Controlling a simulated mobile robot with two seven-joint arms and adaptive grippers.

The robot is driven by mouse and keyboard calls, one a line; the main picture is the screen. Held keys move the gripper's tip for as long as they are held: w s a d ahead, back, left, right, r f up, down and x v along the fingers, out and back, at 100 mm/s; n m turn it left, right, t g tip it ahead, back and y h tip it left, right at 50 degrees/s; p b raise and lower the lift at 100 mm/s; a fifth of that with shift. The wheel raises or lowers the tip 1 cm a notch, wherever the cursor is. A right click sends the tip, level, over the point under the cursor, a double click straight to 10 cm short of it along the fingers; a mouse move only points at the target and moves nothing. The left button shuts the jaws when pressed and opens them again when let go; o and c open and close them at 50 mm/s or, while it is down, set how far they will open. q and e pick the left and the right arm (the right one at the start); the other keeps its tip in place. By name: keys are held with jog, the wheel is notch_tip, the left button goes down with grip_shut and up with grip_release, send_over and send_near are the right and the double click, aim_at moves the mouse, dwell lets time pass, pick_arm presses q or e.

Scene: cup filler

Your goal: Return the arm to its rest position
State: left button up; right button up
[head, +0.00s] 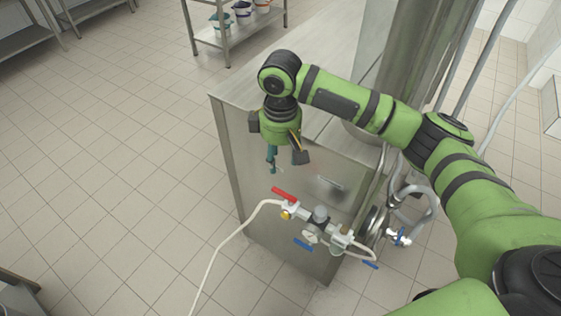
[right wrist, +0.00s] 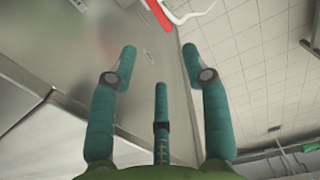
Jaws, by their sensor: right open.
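My right arm, green with black bands, reaches in from the lower right of the head view and bends down at the wrist. My right gripper (head: 272,160) hangs in front of the metal cabinet, above the red valve handle. In the right wrist view the teal fingers of this gripper (right wrist: 160,75) are spread apart, with nothing between them. The red valve handle (head: 285,196) also shows at the top of the right wrist view (right wrist: 158,14). My left gripper is not in view.
The steel cabinet (head: 265,215) stands close behind the gripper. Pipes with a blue handle (head: 303,244) and a white hose (head: 222,250) run along its front. A shelf with buckets (head: 242,12) stands at the back.

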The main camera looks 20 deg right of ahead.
dwell(0.4)
jog(key=s+a+f+t+y, duration=0.2)
jog(key=s+a+f+y, duration=0.2)
jog(key=s+a+f, duration=0.65)
jog(key=s+d+f+m+t+h, duration=0.1)
jog(key=s+d+f+m+h, duration=0.15)
jog(key=s+d, duration=0.45)
jog(key=s+d+f+m+t+h, duration=0.1)
jog(key=s+d+f+m, duration=0.15)
jog(key=s+d, duration=0.45)
notch_tip(320, 180, down, 24)
jog(key=s+g, duration=0.2)
jog(key=s+d+f+g, duration=0.1)
jog(key=s+d+f, duration=0.2)
jog(key=s+f, duration=0.8)
jog(key=s, duration=0.4)
jog(key=shift+d+f, duration=0.15)
jog(key=shift+f, duration=0.1)
